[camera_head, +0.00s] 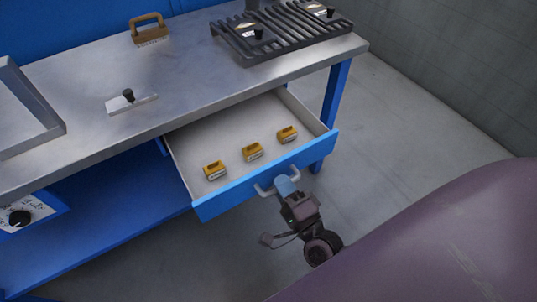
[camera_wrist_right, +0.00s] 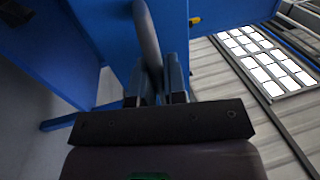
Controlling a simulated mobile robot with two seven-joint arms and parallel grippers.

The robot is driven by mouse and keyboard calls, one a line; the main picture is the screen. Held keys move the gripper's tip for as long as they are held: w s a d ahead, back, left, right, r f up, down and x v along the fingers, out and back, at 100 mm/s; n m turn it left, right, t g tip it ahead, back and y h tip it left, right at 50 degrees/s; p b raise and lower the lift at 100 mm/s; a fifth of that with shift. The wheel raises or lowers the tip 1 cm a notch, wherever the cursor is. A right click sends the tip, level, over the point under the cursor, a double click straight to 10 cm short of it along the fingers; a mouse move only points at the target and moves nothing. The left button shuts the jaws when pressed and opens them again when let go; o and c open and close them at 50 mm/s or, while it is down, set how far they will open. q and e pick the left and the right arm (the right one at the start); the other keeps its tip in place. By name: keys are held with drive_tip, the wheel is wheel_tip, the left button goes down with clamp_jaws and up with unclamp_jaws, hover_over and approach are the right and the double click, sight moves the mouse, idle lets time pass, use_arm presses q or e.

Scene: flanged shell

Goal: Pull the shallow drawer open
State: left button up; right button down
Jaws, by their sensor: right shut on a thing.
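The shallow drawer (camera_head: 259,178) under the workbench top stands pulled out, with its pale inside showing in the head view. Its blue front carries a light grey bow handle (camera_head: 264,190). My right gripper (camera_head: 285,185) is at the handle, with its fingers shut on it. In the right wrist view the handle (camera_wrist_right: 147,35) runs down between the fingers of the gripper (camera_wrist_right: 158,84), close to the blue drawer front. My left gripper is in neither view.
Several yellow-brown blocks (camera_head: 252,152) lie in the drawer. The workbench top (camera_head: 190,90) holds a black slatted rack (camera_head: 285,35), a brown-handled brush (camera_head: 149,30), a plate with a black knob (camera_head: 131,104) and a metal tray (camera_head: 25,110). The floor (camera_head: 395,135) right of the bench is clear.

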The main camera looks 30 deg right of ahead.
drive_tip(key=shift+s+d, duration=0.1)
drive_tip(key=shift+s, duration=2.25)
drive_tip(key=c, duration=1.2)
unclamp_jaws()
drive_tip(key=s+f, duration=0.2)
drive_tip(key=s, duration=0.8)
drive_tip(key=shift+s+d, duration=0.15)
drive_tip(key=shift+s, duration=0.15)
